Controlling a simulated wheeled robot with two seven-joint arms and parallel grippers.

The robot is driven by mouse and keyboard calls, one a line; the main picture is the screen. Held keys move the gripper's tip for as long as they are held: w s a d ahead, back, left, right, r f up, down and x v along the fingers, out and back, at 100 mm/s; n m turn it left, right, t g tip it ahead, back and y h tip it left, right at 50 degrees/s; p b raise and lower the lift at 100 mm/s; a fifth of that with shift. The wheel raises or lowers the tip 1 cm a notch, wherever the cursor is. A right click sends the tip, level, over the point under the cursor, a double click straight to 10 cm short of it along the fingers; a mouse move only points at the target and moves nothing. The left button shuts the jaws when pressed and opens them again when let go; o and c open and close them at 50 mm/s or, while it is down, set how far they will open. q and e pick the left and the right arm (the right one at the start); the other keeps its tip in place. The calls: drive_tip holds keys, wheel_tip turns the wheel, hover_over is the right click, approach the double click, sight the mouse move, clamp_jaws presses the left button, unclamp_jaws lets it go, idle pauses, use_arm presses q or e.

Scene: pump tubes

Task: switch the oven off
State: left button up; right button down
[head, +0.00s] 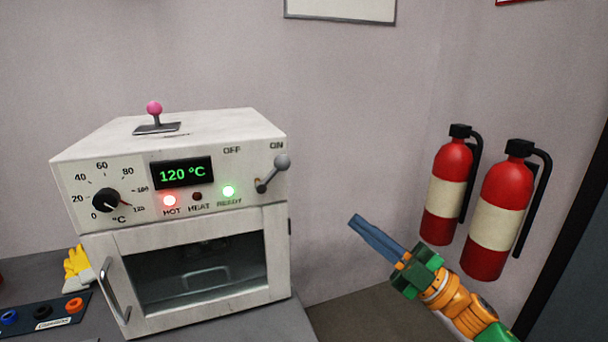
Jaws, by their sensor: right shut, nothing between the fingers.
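The white oven (190,305) stands on a grey bench at the left. Its grey on/off lever (272,175) is at the upper right of the front panel, its ball end tilted up toward the ON label. The display (182,172) reads 120 °C. The red HOT light (169,201) and the green READY light (228,191) are lit; the HEAT light (197,196) is dark. My right gripper (358,224) is shut and empty, to the right of the oven and lower than the lever, apart from it. My left gripper is not in view.
A black temperature knob (106,201) is on the panel's left, and a pink-tipped lever (155,115) on the oven top. The door handle (115,290) sticks out at the front left. Two red fire extinguishers (446,193) (497,223) hang close to my right arm.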

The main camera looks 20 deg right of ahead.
drive_tip(key=p, duration=0.6)
approach(282, 163)
drive_tip(key=w+x, duration=0.1)
drive_tip(key=x, duration=0.5)
drive_tip(key=shift+d+f, duration=0.35)
drive_tip(key=shift+f, duration=0.05)
drive_tip(key=shift+r, duration=0.1)
